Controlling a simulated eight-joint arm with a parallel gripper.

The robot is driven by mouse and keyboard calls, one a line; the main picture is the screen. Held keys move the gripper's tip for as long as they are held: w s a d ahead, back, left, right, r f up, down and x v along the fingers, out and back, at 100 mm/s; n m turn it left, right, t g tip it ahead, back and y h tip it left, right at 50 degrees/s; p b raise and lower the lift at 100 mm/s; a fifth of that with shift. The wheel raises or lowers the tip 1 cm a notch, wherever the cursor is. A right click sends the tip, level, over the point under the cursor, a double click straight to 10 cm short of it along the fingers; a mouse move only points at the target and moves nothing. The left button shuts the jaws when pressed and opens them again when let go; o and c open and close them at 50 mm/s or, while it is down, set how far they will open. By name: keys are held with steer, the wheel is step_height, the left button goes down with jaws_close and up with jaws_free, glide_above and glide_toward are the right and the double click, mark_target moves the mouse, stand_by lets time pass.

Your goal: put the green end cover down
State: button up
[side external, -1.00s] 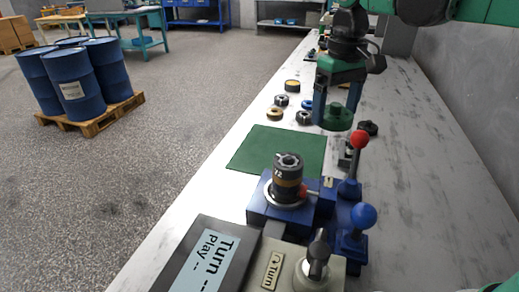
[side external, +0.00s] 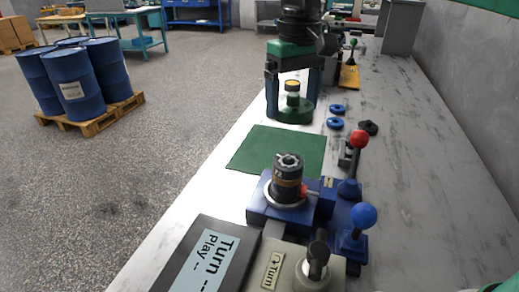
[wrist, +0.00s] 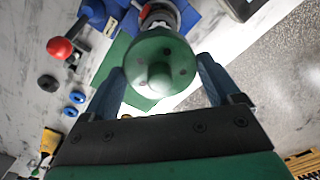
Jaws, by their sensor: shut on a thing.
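The green end cover (side external: 294,112) is a round flanged disc with a raised centre boss. My gripper (side external: 292,104) is shut on it, one finger on each side, in the side external view. The cover is over the bench, beyond the far edge of the green mat (side external: 262,148); I cannot tell whether it touches the bench. In the wrist view the cover (wrist: 160,66) fills the space between the blue fingers (wrist: 163,84), with several dark holes around its boss. It hides part of the mat and the bench beneath.
A blue fixture holding the dark motor body (side external: 288,175) stands near the mat, with a red-knobbed lever (side external: 359,140) and a blue-knobbed lever (side external: 363,215). Blue rings (side external: 336,123) and a black part (side external: 368,128) lie to the right. The mat looks bare.

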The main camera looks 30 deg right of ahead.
mark_target(289, 157)
step_height(289, 157, down, 9)
steer(key=shift+f, duration=0.2)
stand_by(0.3)
steer(key=shift+f, duration=0.15)
steer(key=o, duration=1.4)
steer(key=shift+r, duration=2.5)
steer(key=shift+s+d+r, duration=0.1)
steer(key=shift+d+r, duration=0.1)
steer(key=shift+r, duration=0.05)
steer(key=s+d+f+t, duration=0.1)
steer(key=s+d+t, duration=0.1)
steer(key=s+d, duration=0.1)
steer(key=s+d+f+t, duration=0.2)
steer(key=s+d, duration=0.1)
steer(key=s+d+f+t, duration=0.1)
steer(key=s+d+t, duration=0.2)
steer(key=d, duration=0.1)
steer(key=shift+s+f+m, duration=0.2)
steer(key=shift+s+m, duration=0.2)
